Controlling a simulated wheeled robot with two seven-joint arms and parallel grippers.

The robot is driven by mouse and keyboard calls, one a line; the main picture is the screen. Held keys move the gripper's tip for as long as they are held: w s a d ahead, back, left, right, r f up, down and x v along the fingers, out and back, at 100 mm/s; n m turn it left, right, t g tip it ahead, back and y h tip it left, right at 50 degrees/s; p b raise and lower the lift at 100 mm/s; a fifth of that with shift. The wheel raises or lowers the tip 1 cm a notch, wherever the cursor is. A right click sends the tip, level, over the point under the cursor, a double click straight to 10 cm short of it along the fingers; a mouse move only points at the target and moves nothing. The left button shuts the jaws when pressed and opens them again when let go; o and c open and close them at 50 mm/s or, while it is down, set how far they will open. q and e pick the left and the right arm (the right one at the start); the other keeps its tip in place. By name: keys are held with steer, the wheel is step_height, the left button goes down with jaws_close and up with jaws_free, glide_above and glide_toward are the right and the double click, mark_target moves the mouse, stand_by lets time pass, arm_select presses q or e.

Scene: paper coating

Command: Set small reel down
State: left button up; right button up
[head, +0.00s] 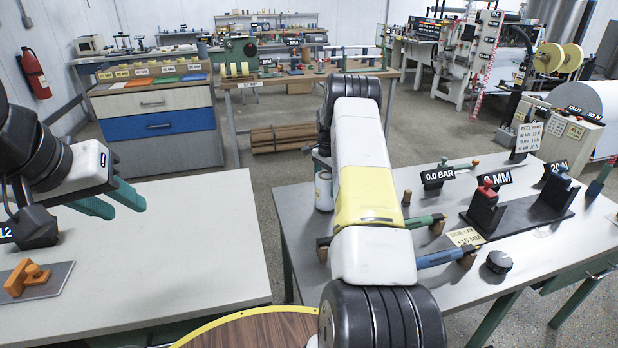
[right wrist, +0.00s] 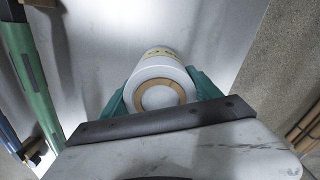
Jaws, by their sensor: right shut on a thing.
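The small reel is a white roll with a tan core and a yellowish label band. In the right wrist view the reel (right wrist: 165,75) sits between the teal fingers of my right gripper (right wrist: 160,92), which is shut on it. In the head view the reel (head: 323,188) shows partly beside my right arm, upright near the left edge of the right-hand table (head: 300,225). My right gripper is hidden there behind the arm. I cannot tell whether the reel touches the table. My left gripper (head: 112,200) is empty, its teal fingers apart over the left table (head: 190,235).
Green and blue handled tools (head: 440,257) lie on wooden rests close to my right arm. A black knob (head: 499,262), a 0.0 BAR sign (head: 438,178) and a dark fixture with red and blue blocks (head: 520,212) stand farther right.

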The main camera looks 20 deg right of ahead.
steer(key=shift+f, duration=0.4)
steer(key=shift+f, duration=0.15)
steer(key=o, duration=1.7)
